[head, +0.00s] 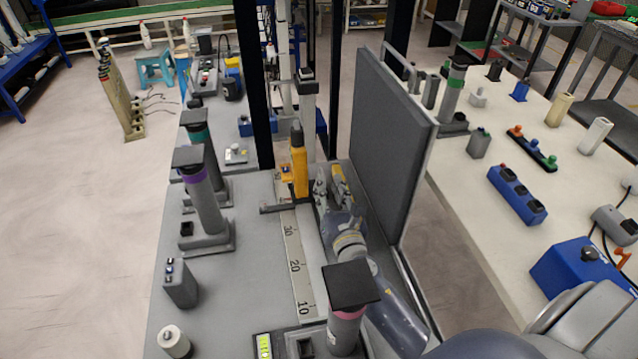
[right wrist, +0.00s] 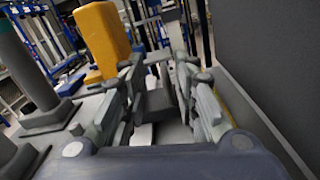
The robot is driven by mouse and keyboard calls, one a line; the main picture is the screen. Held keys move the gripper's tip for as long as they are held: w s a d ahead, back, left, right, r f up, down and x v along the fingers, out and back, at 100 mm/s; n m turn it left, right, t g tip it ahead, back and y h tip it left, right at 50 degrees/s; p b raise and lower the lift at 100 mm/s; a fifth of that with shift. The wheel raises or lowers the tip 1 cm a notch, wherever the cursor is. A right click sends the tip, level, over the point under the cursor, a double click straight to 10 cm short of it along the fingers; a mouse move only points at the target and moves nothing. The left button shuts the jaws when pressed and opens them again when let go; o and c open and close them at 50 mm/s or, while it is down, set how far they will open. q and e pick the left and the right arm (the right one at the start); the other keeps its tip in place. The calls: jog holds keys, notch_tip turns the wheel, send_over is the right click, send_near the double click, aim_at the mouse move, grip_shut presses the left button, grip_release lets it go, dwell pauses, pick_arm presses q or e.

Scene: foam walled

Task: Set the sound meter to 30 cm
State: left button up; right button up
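The yellow sound meter (head: 299,160) stands upright on a dark carriage (head: 270,209) at the far end of a pale scale (head: 296,268). The scale shows marks 10, 20 and 30, with 10 nearest me. The carriage sits a little beyond the printed 30; its exact reading is too small to tell. My right gripper (head: 329,188) is just right of the meter, low over the bench. In the right wrist view the meter (right wrist: 102,40) is outside the fingers, on the left. The fingers are apart, with a grey block (right wrist: 156,104) showing between or beyond them. My left gripper is out of view.
A tall grey foam panel (head: 390,145) stands close to the right of my arm. Posts with purple (head: 202,195) and pink (head: 347,325) bands stand left of the scale and at its near end. A second bench (head: 470,190) lies right of the panel.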

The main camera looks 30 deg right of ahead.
aim_at(321, 171)
notch_tip(321, 171, down, 2)
jog(key=shift+b, duration=0.5)
jog(key=x, duration=1)
jog(key=shift+w, duration=0.4)
jog(key=shift+c, duration=0.6)
jog(key=shift+d, duration=0.1)
grip_shut()
